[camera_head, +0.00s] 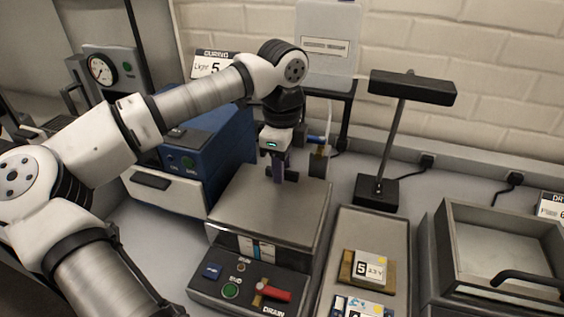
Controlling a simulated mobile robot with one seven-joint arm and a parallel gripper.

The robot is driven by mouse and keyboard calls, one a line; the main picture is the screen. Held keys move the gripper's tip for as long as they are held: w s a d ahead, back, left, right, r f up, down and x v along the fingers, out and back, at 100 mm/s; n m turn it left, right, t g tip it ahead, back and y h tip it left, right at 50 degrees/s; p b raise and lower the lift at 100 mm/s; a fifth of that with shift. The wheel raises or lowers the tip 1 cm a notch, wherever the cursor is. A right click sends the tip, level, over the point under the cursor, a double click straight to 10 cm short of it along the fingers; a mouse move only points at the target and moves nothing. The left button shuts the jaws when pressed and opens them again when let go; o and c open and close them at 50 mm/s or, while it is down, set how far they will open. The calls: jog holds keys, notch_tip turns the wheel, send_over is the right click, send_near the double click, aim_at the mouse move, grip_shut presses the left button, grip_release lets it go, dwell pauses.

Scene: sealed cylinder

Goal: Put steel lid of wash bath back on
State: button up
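The wash bath (225,244) stands in the centre, behind a dark control panel marked DRAIN. A flat steel lid (265,212) covers its top and appears to lie level on it; I cannot tell whether every edge is seated. My gripper (282,179) points down over the rear middle of the lid, with its fingertips at or just above the surface. The fingers and my wrist hide any handle there. I cannot tell whether the fingers are apart or closed on something.
A blue-and-white device (190,165) stands close on the left. A black lamp (377,190) stands behind right. A grey tray (345,225) with labelled blocks lies right of the bath. An open steel basin (450,275) with a black handle is at far right.

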notch_tip(320, 180, up, 12)
jog(key=b, duration=0.2)
jog(key=shift+s, duration=0.1)
dwell(0.3)
